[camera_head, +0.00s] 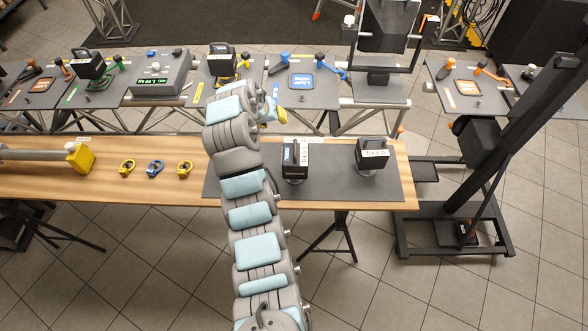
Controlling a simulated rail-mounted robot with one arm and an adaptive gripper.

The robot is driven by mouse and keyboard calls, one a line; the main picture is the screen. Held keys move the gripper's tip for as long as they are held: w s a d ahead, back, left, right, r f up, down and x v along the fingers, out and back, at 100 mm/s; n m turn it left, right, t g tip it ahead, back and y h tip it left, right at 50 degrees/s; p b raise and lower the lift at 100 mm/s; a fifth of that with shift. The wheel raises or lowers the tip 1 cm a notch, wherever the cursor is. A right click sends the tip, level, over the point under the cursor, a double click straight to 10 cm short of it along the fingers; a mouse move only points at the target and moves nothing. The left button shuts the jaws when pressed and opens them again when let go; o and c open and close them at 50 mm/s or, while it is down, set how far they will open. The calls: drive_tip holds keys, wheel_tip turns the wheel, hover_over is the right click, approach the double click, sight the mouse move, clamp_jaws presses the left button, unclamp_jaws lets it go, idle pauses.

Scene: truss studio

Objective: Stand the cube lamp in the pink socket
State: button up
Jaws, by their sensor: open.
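Two black box-shaped lamps with white labels stand on the dark mat: the left lamp (295,157) and the right lamp (372,152). The labels are too small to read, so I cannot tell which is the cube lamp. No socket looks clearly pink. The socket plate with an orange-red square (467,88) is at the back right, and another with an orange mark (41,85) is at the far left. My gripper (273,113) is open at the arm's end, above the gap between bench and back row, left of both lamps. Its fingers are small and partly hidden.
Black lamps stand on the green (90,65) and yellow (221,59) plates. A tall black stand (505,140) rises at right.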

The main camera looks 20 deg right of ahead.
sight(295, 146)
drive_tip(key=s+r+m+g, duration=0.1)
drive_tip(key=s+r+g, duration=0.1)
drive_tip(key=s+g, duration=0.15)
drive_tip(key=shift+t+y, duration=0.3)
drive_tip(key=shift+t, duration=0.15)
drive_tip(key=x, duration=0.6)
drive_tip(key=p+x, duration=0.1)
drive_tip(key=x, duration=0.4)
drive_tip(key=shift+s+d+f, duration=0.2)
drive_tip(key=shift+d+f, duration=0.1)
drive_tip(key=shift+d, duration=0.05)
drive_tip(key=shift+s+p+x, duration=0.1)
drive_tip(key=shift+p+x, duration=0.05)
drive_tip(key=shift+x, duration=0.6)
drive_tip(key=shift+s+p+x, duration=0.15)
drive_tip(key=shift+x, duration=1.7)
drive_tip(key=shift+w+a+f, duration=0.1)
drive_tip(key=shift+a, duration=0.05)
clamp_jaws()
